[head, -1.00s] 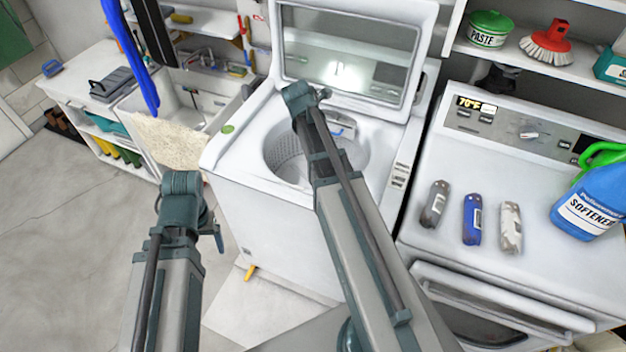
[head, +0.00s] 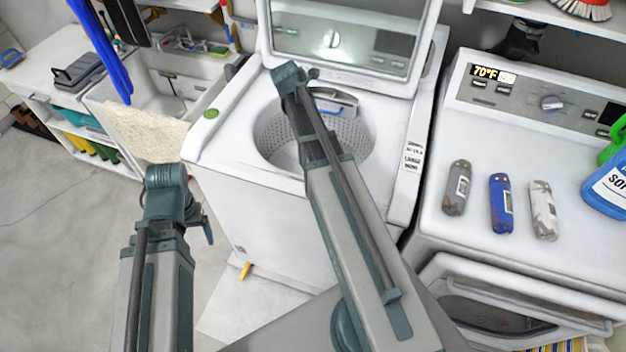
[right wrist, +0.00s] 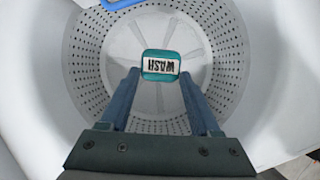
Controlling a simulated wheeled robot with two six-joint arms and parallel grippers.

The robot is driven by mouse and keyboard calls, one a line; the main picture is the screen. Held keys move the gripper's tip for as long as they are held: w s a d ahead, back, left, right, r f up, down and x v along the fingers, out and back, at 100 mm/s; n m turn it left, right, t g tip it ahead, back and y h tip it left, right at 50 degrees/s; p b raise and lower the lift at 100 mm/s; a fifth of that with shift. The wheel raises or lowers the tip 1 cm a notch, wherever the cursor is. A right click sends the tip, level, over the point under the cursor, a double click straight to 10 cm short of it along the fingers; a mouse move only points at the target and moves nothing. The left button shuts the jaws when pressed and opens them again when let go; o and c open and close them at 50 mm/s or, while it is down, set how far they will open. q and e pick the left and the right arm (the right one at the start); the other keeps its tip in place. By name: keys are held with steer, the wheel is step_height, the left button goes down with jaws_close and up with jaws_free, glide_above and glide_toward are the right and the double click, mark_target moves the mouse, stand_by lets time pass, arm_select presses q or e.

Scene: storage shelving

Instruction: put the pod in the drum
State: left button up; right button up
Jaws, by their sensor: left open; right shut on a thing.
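The pod (right wrist: 160,65) is a small teal block with a white WASH label. In the right wrist view it sits between the fingertips of my right gripper (right wrist: 160,74), which is shut on it. The perforated drum (right wrist: 85,60) lies behind and around the pod in that view. In the head view the drum (head: 350,150) is inside the open-topped white washer (head: 240,140). My right arm reaches across the opening, and the right gripper and pod are hidden there. My left gripper (head: 207,228) is open and empty in front of the washer's left side.
The washer's raised lid (head: 345,45) stands behind the opening. To the right, a white dryer (head: 460,235) carries grey, blue and mottled canisters (head: 501,205) and a blue softener jug (head: 608,190). A sink (head: 165,90) is at left.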

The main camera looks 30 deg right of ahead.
step_height(320, 180, down, 10)
steer(key=b, duration=0.8)
steer(key=shift+w, duration=0.1)
step_height(320, 180, down, 6)
steer(key=b, duration=0.6)
steer(key=shift+f, duration=0.15)
step_height(320, 180, down, 4)
steer(key=b, duration=0.4)
steer(key=shift+r, duration=0.2)
steer(key=shift+f+b, duration=0.65)
steer(key=shift+b, duration=0.05)
steer(key=shift+r, duration=0.1)
